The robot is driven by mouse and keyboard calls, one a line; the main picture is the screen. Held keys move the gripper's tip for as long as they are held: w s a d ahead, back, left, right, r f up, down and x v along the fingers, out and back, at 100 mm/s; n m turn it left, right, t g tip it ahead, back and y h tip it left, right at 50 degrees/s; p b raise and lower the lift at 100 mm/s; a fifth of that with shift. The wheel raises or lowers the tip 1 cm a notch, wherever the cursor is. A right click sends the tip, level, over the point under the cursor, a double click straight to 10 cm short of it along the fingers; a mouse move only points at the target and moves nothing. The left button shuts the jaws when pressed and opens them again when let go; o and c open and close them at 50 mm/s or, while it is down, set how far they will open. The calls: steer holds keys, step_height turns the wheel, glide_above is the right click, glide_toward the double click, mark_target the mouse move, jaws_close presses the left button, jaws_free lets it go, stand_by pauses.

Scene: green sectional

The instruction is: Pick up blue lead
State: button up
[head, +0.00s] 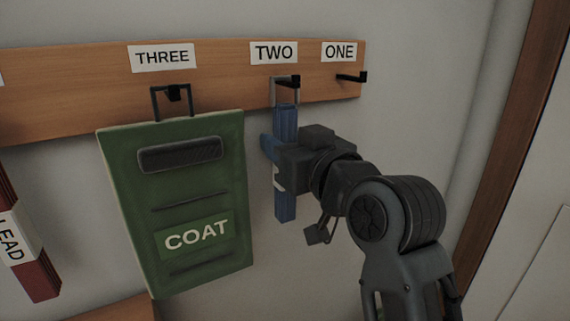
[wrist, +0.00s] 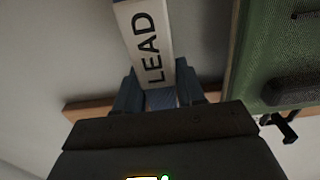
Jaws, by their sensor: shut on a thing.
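The blue lead (head: 286,122) is a narrow upright blue piece with a grey loop at its top, below the TWO label (head: 274,52). The loop overlaps the black hook (head: 287,82) there; I cannot tell whether the hook bears it. My gripper (head: 281,165) comes from the right and is shut on the blue lead, hiding part of its middle. In the wrist view, the lead's white LEAD label (wrist: 148,42) and a strip of blue (wrist: 160,98) show between my gripper's fingers (wrist: 160,92).
A green COAT piece (head: 190,205) hangs close on the left from the hook under THREE. A red lead (head: 38,275) hangs at the far left. The hook under ONE (head: 352,77) is empty. A brown wooden upright (head: 515,130) stands at the right.

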steer(key=c, duration=0.4)
steer(key=shift+o, duration=0.2)
steer(key=shift+r, duration=0.15)
